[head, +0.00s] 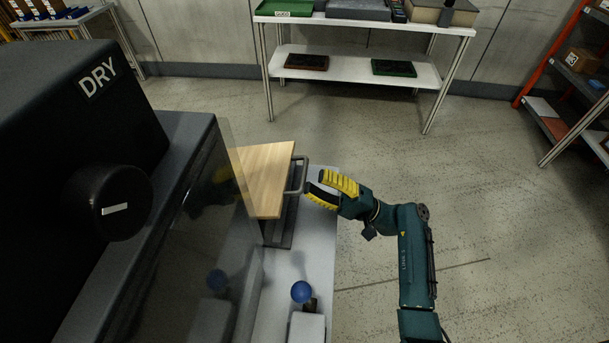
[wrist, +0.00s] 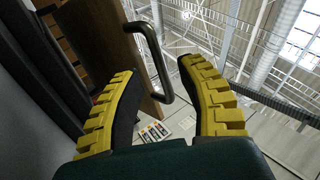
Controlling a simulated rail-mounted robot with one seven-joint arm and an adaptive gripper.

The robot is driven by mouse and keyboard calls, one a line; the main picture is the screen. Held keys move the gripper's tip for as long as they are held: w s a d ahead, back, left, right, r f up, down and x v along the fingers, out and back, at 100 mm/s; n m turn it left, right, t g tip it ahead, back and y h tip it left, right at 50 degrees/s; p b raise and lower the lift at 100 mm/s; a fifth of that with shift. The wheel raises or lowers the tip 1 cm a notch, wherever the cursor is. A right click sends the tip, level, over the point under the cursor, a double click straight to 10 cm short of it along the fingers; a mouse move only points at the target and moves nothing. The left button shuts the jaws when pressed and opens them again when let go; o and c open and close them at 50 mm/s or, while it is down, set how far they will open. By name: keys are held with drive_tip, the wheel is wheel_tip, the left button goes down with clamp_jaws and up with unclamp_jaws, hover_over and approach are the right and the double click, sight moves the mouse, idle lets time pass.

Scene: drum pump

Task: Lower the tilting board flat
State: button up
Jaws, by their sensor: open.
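The tilting board (head: 264,178) is a pale wooden panel left of my gripper in the head view. It sits tilted above a dark base (head: 287,226). A grey bar handle (head: 297,178) is on its right edge. In the wrist view the board (wrist: 112,42) shows as a brown panel with the dark handle (wrist: 157,62) beside it. My gripper (head: 314,188) is open, with yellow padded fingers. In the wrist view the handle reaches into the gap between the fingertips (wrist: 160,72). I cannot tell whether a finger touches it.
A black machine marked DRY, with a knob (head: 113,203) and a clear panel (head: 210,220), stands close on the left. A blue ball knob (head: 301,292) stands on the bench (head: 320,240) in front. A white shelf table (head: 350,69) is behind.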

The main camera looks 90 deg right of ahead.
drive_tip(key=v, duration=0.8)
drive_tip(key=shift+o, duration=0.2)
